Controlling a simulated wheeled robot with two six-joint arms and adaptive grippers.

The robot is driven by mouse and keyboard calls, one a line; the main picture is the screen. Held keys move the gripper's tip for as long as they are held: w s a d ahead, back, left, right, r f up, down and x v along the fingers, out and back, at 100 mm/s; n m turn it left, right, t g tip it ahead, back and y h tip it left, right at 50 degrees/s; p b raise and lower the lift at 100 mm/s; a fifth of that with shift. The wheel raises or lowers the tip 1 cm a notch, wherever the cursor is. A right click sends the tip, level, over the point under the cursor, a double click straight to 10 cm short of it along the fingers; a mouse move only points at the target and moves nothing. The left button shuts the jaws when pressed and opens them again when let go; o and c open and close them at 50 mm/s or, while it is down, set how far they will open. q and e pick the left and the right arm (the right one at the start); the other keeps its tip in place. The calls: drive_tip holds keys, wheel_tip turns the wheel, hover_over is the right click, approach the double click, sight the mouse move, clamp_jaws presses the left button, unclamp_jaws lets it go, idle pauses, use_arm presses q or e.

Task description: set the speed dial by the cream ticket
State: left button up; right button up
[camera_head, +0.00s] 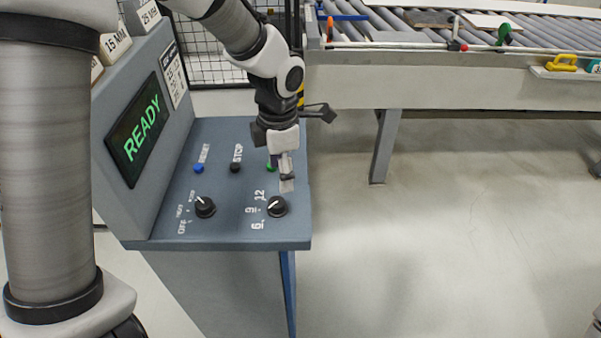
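The speed dial (277,207) is a black knob at the right front of the blue-grey console, with 6, 9 and 12 printed beside it. A pale mark shows on its left part; I cannot tell its exact setting. My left gripper (287,184) points down just above and behind this dial, apparently apart from it. Its fingers are seen nearly edge-on, so their opening is unclear. A pale card (175,78) with a dark header is on the console's upright face; its print is too small to read. Cream tags, one reading 15 MM (115,44), stand along the top. My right gripper is out of view.
A second black knob (205,207) is at the left front. Blue RESET (198,168) and black STOP (235,167) buttons are behind, with a green button (271,165) partly behind my gripper. The screen (139,130) reads READY. A roller conveyor (450,75) stands behind right; floor before it is clear.

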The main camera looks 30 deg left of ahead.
sight(278, 201)
use_arm(q)
drive_tip(key=shift+w+f, duration=0.2)
drive_tip(key=shift+w, duration=0.1)
drive_tip(key=s+f, duration=0.1)
drive_tip(key=s, duration=0.1)
drive_tip(key=s+f+p, duration=0.1)
drive_tip(key=s+f, duration=0.1)
drive_tip(key=shift+a, duration=0.1)
drive_tip(key=f, duration=0.1)
drive_tip(key=w+f, duration=0.1)
drive_tip(key=f, duration=0.1)
drive_tip(key=shift+w+f, duration=0.3)
drive_tip(key=shift+w, duration=0.25)
drive_tip(key=shift+s+r, duration=0.1)
drive_tip(key=shift+s, duration=0.1)
drive_tip(key=shift+s+r, duration=0.1)
drive_tip(key=shift+s, duration=0.15)
drive_tip(key=c, duration=0.5)
drive_tip(key=shift+s, duration=0.15)
drive_tip(key=c, duration=0.5)
drive_tip(key=shift+c, duration=0.7)
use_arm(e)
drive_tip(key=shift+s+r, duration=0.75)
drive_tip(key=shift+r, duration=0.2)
